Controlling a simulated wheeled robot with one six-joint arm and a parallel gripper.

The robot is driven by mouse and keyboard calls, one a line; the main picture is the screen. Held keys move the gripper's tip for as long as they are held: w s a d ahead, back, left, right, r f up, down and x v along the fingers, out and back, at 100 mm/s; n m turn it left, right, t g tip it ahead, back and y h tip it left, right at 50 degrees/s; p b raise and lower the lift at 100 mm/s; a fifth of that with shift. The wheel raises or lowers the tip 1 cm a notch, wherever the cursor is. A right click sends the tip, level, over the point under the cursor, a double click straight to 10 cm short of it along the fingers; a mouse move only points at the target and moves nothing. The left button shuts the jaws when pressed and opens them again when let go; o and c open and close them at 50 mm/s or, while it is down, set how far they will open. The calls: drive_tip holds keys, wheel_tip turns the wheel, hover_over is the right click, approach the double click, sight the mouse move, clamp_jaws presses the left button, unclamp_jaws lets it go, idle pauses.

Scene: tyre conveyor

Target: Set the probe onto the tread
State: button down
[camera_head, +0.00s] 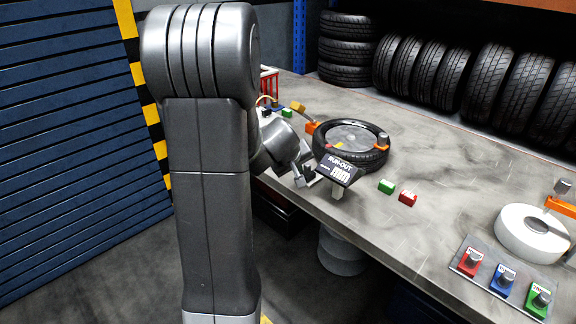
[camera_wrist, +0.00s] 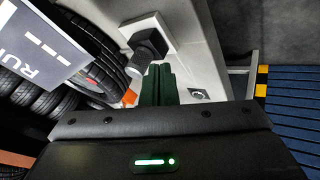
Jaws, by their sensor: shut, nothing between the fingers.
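The black tyre (camera_head: 350,158) lies flat on the workbench, with a grey disc (camera_head: 350,135) inside it. An orange piece (camera_head: 312,127) sits at the tyre's left edge, below a yellow-orange block (camera_head: 298,107); I cannot tell for sure which part is the probe. Part of the tyre (camera_wrist: 98,82) also shows in the wrist view, with an orange piece (camera_wrist: 130,97) beside it. My gripper (camera_head: 306,175) is just left of the RUN-OUT sign (camera_head: 338,168), near the bench's front edge. In the wrist view its dark green fingers (camera_wrist: 158,84) are together and empty, close to a black knob (camera_wrist: 150,42) on a pale block.
A green button (camera_head: 387,186) and a red button (camera_head: 408,198) stand right of the sign. Several tyres (camera_head: 440,70) stand at the back.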

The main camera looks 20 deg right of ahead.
sight(306, 164)
drive_tip(key=shift+d, duration=0.3)
drive_tip(key=d+p, duration=0.1)
drive_tip(key=w+d, duration=0.1)
drive_tip(key=shift+d+r+p, duration=0.1)
drive_tip(key=shift+d+p, duration=0.2)
drive_tip(key=shift+p, duration=0.05)
drive_tip(key=shift+w+d, duration=0.2)
drive_tip(key=shift+d, duration=0.1)
